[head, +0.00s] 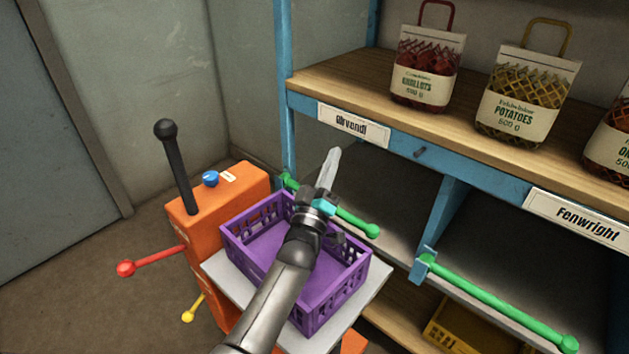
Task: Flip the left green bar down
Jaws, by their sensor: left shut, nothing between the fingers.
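The left green bar (355,222) is a round rod with a knob at its right end and a pivot on the blue shelf post at its left. It slopes down to the right across the front of the left lower bay. My left gripper (333,160) is shut and empty, its fingertips above the bar near its left half. The gripper and wrist hide part of the bar, and I cannot tell whether they touch it. A second green bar (500,303) slopes across the right bay. My right gripper is not in view.
A purple crate (342,289) sits on a pale platform beside an orange machine (240,185) with a black lever and red and yellow handles. Net sacks (425,75) stand on the wooden upper shelf (345,80). A yellow crate (455,330) is low at right.

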